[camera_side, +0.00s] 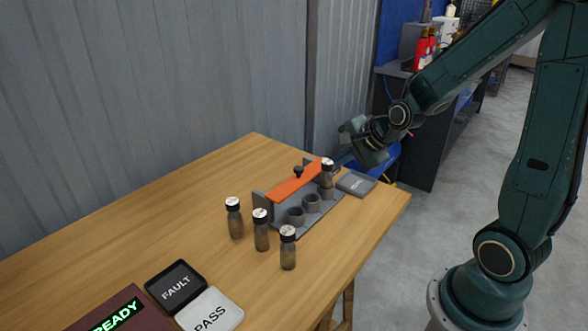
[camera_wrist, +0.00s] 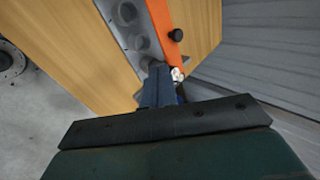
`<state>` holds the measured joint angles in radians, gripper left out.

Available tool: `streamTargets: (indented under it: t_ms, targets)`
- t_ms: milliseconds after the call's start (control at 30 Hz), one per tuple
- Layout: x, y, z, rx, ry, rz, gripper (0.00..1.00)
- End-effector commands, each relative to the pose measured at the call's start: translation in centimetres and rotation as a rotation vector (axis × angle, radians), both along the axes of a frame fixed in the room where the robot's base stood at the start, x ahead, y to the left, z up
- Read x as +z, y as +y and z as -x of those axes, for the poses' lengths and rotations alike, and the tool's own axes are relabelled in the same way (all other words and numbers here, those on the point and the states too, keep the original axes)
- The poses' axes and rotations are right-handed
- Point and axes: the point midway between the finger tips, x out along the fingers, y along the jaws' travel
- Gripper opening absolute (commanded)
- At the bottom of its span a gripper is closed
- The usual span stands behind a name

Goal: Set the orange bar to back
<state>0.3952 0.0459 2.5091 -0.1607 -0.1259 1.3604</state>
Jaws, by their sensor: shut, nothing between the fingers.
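The orange bar (camera_side: 290,186) lies along the upper back side of a grey rack (camera_side: 279,221), with a black knob (camera_side: 298,171) standing up from it. The bar (camera_wrist: 163,22) and knob (camera_wrist: 176,35) also show in the wrist view. A capped vial (camera_side: 327,182) stands at the rack's far right end; its pale cap top (camera_wrist: 177,74) shows beside my fingers. Two sockets nearer the camera look empty. My gripper (camera_side: 343,159) is shut and empty by the rack's far end, apart from the knob. In the wrist view my gripper (camera_wrist: 158,78) partly hides that end.
Three capped vials, left (camera_side: 234,218), middle (camera_side: 261,230) and right (camera_side: 288,248), stand in front of the rack. A grey tray (camera_side: 356,183) lies right of it. FAULT (camera_side: 176,286) and PASS (camera_side: 210,312) pads and a READY display (camera_side: 115,315) are at the front left. A corrugated wall (camera_side: 150,90) rises behind.

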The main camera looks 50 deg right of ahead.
Motion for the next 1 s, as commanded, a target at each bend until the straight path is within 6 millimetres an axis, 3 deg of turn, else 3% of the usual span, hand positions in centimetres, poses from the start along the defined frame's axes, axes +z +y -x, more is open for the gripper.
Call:
streamTargets:
  t_ms: [567,1000]
  targets:
    - [-0.3,-0.1,-0.2,-0.009,-0.001,-0.006,0.00]
    - [-2.4,-0.4,-2.0,-0.008,0.001,-0.006,0.00]
